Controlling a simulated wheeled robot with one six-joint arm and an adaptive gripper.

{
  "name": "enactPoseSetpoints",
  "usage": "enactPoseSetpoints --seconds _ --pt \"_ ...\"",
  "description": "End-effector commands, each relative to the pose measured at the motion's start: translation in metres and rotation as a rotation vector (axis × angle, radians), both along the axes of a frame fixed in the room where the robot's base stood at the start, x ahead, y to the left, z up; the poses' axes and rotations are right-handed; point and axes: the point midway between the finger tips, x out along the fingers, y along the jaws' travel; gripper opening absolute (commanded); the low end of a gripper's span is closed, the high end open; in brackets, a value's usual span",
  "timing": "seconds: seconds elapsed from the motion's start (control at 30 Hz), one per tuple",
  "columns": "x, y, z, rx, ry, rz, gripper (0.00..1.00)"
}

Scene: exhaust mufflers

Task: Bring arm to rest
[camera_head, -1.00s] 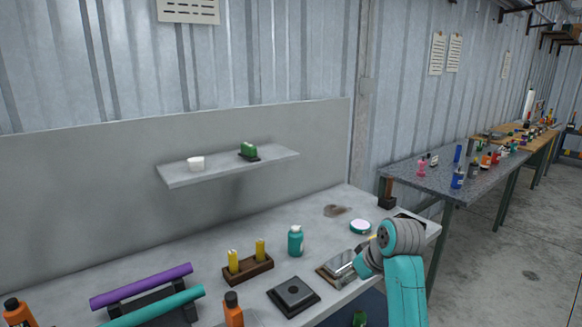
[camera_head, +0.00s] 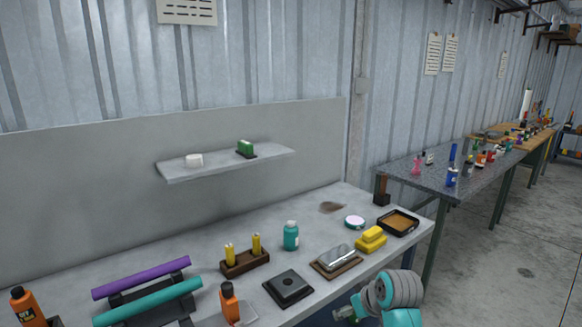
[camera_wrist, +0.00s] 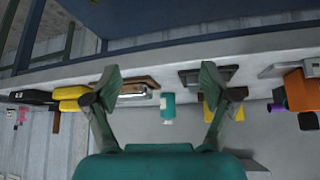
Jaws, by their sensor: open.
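My arm, teal with grey joints, shows at the bottom right in the head view, low in front of the workbench edge. My gripper (camera_wrist: 160,93) shows in the wrist view with its two fingers spread wide and nothing between them that it holds. The bench objects seen between the fingers, such as a teal bottle (camera_wrist: 168,107), stand beyond the fingertips.
The workbench (camera_head: 330,290) holds a metal piece on a wooden board (camera_head: 336,262), a yellow block (camera_head: 371,239), a black tray (camera_head: 398,222), a dark square base (camera_head: 288,287) and a teal bottle (camera_head: 291,236). Floor (camera_head: 490,270) is clear at right.

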Motion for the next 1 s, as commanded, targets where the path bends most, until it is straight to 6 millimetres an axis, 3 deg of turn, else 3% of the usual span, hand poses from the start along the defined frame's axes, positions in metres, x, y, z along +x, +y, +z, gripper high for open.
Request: enactPoseSetpoints --seconds 0.27,0.5,0.7,1.0 --pt "-0.049 0.0 -0.082 0.024 -0.065 -0.08 0.84" --pt "-0.109 -0.003 -0.141 0.041 -0.143 -0.156 0.84" --pt "-0.168 -0.007 -0.174 0.052 -0.209 -0.211 0.84" --pt "-0.263 -0.013 -0.195 0.065 -0.314 -0.281 0.84"
